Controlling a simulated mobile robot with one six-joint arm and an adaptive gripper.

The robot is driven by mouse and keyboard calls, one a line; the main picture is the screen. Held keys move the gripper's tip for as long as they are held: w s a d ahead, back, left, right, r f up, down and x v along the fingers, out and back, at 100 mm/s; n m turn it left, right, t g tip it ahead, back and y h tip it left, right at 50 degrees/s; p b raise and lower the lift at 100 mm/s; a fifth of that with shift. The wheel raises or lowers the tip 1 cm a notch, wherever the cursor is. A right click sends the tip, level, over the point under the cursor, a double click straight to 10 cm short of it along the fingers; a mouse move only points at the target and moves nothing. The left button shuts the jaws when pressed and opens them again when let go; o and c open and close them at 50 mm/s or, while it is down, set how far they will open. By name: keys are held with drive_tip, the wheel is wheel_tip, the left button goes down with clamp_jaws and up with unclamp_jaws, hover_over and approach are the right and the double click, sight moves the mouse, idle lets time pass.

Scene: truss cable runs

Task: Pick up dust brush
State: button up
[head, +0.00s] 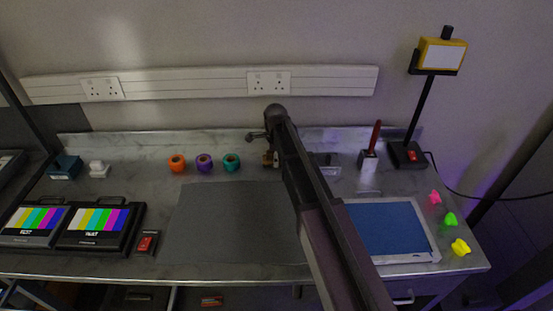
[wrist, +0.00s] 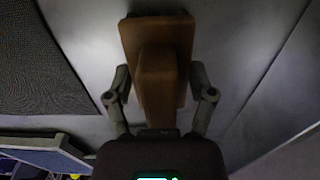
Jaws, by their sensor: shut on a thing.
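The dust brush (wrist: 157,75) is a brown wooden piece with a broad flat end and a narrower block toward me. It fills the middle of the wrist view. My gripper (wrist: 161,92) has one finger on each side of it and is shut on it. In the head view a small brown part of the brush (head: 267,159) shows beside my arm, near the back of the bench. My arm hides most of the gripper there. Bristles are not visible, and I cannot tell whether the brush touches the bench.
Orange, purple and teal rolls (head: 204,163) stand left of the brush. A grey mat (head: 225,225) lies in front. A red-handled tool in a holder (head: 368,160), a lamp (head: 408,154) and a blue-topped panel (head: 390,228) are to the right. Two colour-bar monitors (head: 100,227) stand left.

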drive_tip(key=shift+r, duration=0.15)
wheel_tip(320, 180, up, 3)
drive_tip(key=p, duration=0.3)
drive_tip(key=shift+r+p, duration=0.1)
drive_tip(key=shift+p, duration=0.2)
drive_tip(key=s+d, duration=0.3)
drive_tip(key=s, duration=0.1)
drive_tip(key=s+d+r+p, duration=0.1)
drive_tip(key=s+d, duration=0.6)
drive_tip(key=s, duration=0.1)
drive_tip(key=shift+d+r, duration=0.2)
drive_tip(key=shift+d, duration=0.05)
drive_tip(key=o, duration=0.4)
drive_tip(key=shift+c, duration=1.3)
